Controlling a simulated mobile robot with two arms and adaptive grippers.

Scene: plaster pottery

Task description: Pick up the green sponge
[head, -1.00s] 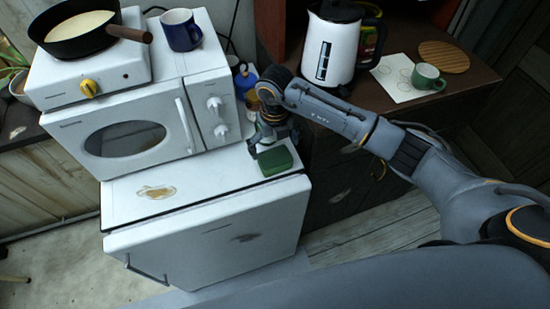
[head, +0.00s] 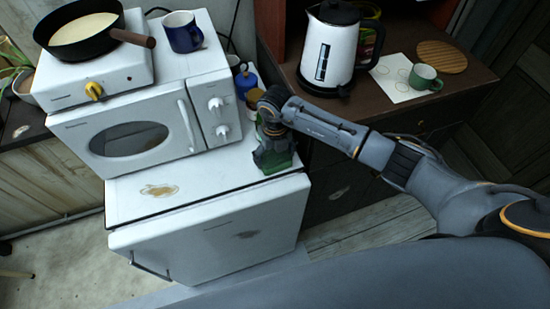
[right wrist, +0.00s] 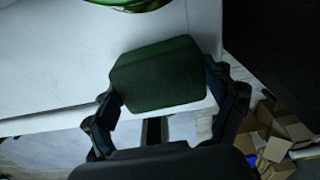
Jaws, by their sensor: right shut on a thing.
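The green sponge (right wrist: 158,76) lies between the two fingers of my right gripper (right wrist: 165,100) in the right wrist view, with a finger against each side. In the head view the right gripper (head: 274,155) is at the right end of the white fridge top (head: 215,172). It covers most of the sponge (head: 283,164) there, and only some green shows around the fingers. I cannot tell whether the sponge still touches the fridge top. My left gripper is not in view.
A white microwave (head: 130,140) stands behind on the fridge. A blue bottle (head: 245,82) and other items are close behind my gripper. A kettle (head: 330,48) and a green mug (head: 425,78) stand on the brown cabinet to the right. The fridge's front left top is clear.

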